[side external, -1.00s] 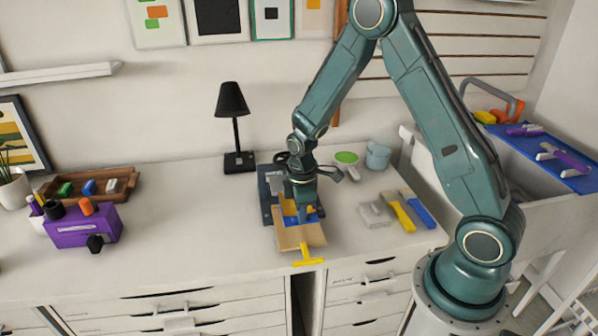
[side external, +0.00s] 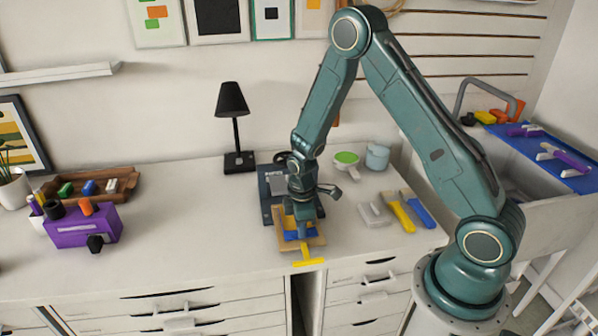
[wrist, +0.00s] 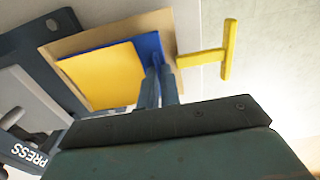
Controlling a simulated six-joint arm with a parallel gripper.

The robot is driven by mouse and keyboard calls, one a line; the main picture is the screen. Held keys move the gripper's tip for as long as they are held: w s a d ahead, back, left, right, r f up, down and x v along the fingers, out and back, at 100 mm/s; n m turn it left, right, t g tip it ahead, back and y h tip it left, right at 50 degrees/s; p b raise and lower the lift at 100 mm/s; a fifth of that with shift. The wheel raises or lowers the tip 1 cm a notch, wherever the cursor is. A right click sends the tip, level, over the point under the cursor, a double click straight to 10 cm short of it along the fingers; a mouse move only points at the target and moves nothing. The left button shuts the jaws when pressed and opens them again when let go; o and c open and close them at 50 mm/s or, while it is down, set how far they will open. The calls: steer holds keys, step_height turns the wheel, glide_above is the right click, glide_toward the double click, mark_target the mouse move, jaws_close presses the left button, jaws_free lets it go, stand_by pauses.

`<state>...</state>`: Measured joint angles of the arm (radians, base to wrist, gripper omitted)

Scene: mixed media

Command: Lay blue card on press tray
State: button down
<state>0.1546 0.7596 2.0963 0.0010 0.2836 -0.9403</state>
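The blue card (wrist: 149,44) shows as a strip beside a flat yellow sheet (wrist: 104,76) that covers the rest of it. Both are over the tan press tray (wrist: 70,46), whose rim shows around them. In the side view the blue card (side external: 291,236) sits within the tray's outline (side external: 316,241). My gripper (wrist: 155,66) has its fingers close together at the card's blue edge, shut on it. In the side view my gripper (side external: 303,233) is low over the tray. Whether the card touches the tray is unclear.
The dark press (side external: 269,184) stands behind the tray. A yellow T-handle (side external: 308,258) projects at the front. Grey, yellow (side external: 401,215) and blue (side external: 420,211) tools lie to the right. A purple box (side external: 82,226) is far left. The bench between is clear.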

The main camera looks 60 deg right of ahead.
steer(key=shift+f, duration=0.45)
steer(key=c, duration=1.4)
jaws_free()
steer(key=c, duration=0.4)
steer(key=shift+r, duration=4.5)
